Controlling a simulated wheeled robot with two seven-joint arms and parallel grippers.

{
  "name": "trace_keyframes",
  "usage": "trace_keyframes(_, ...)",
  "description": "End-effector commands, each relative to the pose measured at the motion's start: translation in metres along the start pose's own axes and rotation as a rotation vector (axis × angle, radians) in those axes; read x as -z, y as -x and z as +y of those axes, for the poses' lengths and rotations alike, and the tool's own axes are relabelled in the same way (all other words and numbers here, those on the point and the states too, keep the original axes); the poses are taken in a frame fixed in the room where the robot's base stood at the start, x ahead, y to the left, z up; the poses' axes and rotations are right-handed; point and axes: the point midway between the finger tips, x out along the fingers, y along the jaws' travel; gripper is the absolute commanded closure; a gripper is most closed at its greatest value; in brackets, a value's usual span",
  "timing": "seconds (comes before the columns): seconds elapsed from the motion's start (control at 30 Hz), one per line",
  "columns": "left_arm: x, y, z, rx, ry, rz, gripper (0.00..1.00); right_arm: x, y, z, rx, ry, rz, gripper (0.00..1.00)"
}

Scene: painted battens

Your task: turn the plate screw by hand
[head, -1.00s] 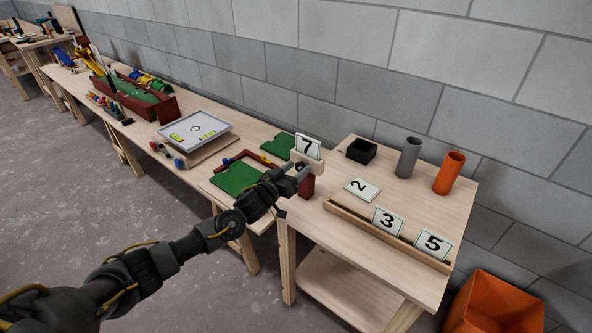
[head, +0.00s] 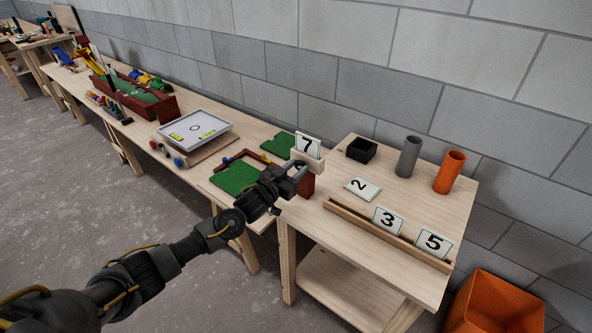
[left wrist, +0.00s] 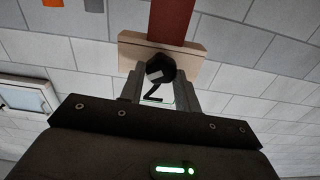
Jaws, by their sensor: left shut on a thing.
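The plate screw has a round black knob (left wrist: 160,66) with a grey mark on its face. In the left wrist view it sits between the two fingers of my left gripper (left wrist: 158,82), which is shut on it. Behind the knob is a pale wooden plate (left wrist: 190,62), with a dark red batten (left wrist: 174,22) behind it. In the head view my left gripper (head: 295,174) reaches the pale plate (head: 309,160) and hides the knob. The red batten (head: 307,186) shows below the plate. A card with 7 (head: 308,144) stands upright at the plate. My right gripper is not in view.
On the near table lie a card with 2 (head: 362,188), a wooden rail (head: 345,212) with cards 3 and 5, a black box (head: 361,150), a grey tube (head: 409,157) and an orange tube (head: 449,172). Green mats (head: 235,179) and a white tray (head: 195,128) lie to the left.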

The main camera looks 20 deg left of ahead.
Motion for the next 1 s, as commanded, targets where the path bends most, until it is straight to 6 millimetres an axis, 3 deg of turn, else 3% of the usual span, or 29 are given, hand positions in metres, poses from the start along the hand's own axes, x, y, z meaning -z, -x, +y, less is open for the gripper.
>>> trace_keyframes(1.0,-0.004,0.0,0.005,-0.001,-0.967,0.001,0.9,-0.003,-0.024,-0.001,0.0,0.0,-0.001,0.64)
